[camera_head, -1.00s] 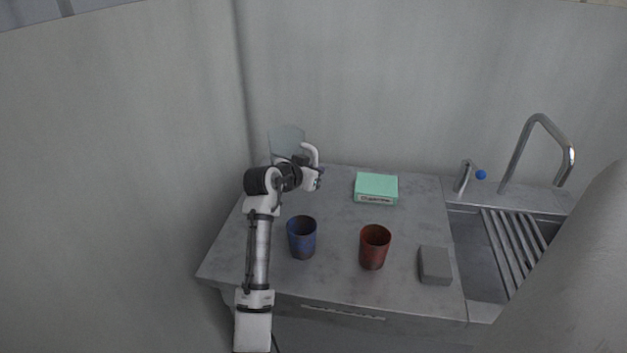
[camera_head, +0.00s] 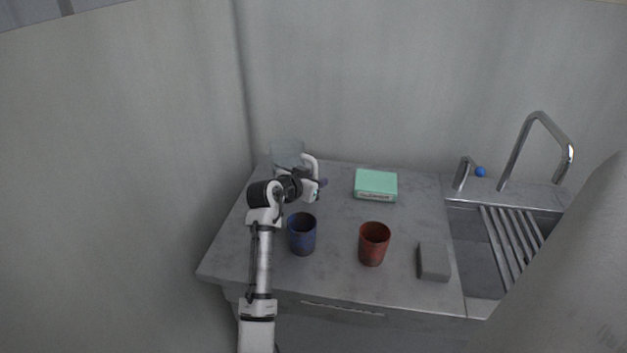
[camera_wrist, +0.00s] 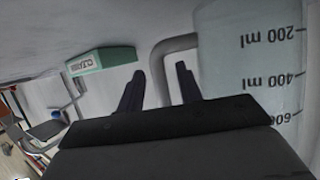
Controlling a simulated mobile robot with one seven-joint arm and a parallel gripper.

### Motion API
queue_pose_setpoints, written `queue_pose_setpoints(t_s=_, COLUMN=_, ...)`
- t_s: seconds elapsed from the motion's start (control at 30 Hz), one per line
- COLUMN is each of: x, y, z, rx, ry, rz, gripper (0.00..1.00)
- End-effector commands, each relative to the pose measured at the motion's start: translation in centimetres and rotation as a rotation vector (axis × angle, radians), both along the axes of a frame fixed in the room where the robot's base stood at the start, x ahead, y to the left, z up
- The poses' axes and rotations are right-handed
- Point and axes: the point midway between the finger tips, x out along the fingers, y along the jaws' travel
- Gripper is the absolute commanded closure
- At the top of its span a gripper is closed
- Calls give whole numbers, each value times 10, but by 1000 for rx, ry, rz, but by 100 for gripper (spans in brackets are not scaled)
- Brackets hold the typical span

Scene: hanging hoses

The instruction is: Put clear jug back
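The clear jug (camera_head: 287,151) stands upright at the back left of the counter, near the wall corner. Its pale handle (camera_head: 312,163) is on its right side. In the wrist view the jug (camera_wrist: 247,62) fills the right, with upside-down ml marks, and its grey handle (camera_wrist: 172,45) curves down between my fingers. My gripper (camera_wrist: 160,74) is open around the handle, with the two fingers apart and a gap visible beside it. In the head view my arm partly hides the jug's lower part, and the fingertips are hard to make out.
A green box (camera_head: 376,185) lies right of the jug. A blue cup (camera_head: 302,235), a red cup (camera_head: 374,244) and a grey block (camera_head: 433,262) stand nearer the front. The sink with its faucet (camera_head: 541,125) is at the right. The counter's middle is clear.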

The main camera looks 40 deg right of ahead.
Motion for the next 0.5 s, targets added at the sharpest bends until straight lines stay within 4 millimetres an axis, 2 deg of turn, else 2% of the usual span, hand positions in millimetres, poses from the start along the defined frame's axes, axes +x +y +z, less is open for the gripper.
queue_pose_setpoints(t_s=0.2, x=0, y=1, z=6, rx=-1, ry=0, rz=0, gripper=65)
queue_pose_setpoints(t_s=0.27, x=-2, y=7, z=5, rx=-1, ry=-2, rz=1, gripper=65)
queue_pose_setpoints(t_s=0.5, x=-16, y=51, z=23, rx=-3, ry=-4, rz=3, gripper=65)
